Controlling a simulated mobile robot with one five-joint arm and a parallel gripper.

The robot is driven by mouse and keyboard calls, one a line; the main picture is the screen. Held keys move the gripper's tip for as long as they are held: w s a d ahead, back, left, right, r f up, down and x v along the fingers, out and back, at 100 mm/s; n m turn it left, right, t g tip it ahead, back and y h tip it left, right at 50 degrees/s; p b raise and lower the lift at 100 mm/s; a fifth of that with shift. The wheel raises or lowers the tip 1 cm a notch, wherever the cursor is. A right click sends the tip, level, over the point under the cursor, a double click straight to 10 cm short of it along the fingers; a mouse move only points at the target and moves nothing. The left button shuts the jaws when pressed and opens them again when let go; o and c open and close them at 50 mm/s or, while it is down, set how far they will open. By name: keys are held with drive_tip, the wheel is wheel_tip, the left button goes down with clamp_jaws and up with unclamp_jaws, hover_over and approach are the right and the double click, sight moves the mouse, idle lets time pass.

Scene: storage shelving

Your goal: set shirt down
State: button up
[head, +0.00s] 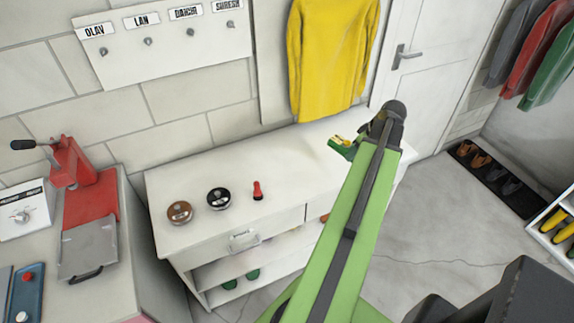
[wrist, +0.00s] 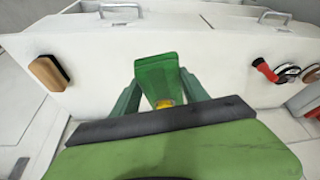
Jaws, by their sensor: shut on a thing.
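My gripper (head: 346,146) is above the right part of the white cabinet top (head: 290,165). It is shut on a small green thing with some yellow on it, which shows between the two fingers in the wrist view (wrist: 157,72). I cannot tell whether this green thing is a shirt; it looks flat and stiff. Whether it touches the cabinet top cannot be told. A yellow shirt (head: 328,60) hangs on the wall behind the cabinet, apart from my gripper.
A brush (wrist: 48,72) shows at left in the wrist view. Dark, red and green garments (head: 538,50) hang at the right.

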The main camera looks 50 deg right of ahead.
drive_tip(key=w+a+f+m+h+b, duration=0.1)
drive_tip(key=w+a+f+m+b, duration=0.2)
drive_tip(key=w, duration=0.5)
drive_tip(key=b, duration=0.7)
approach(301, 163)
drive_tip(key=shift+w+d+f, duration=0.5)
drive_tip(key=shift+w+f, duration=0.25)
drive_tip(key=shift+w+a, duration=0.1)
drive_tip(key=shift+w, duration=0.25)
wheel_tip(301, 163, down, 4)
drive_tip(key=b, duration=0.4)
drive_tip(key=shift+f, duration=0.15)
drive_tip(key=o, duration=1.4)
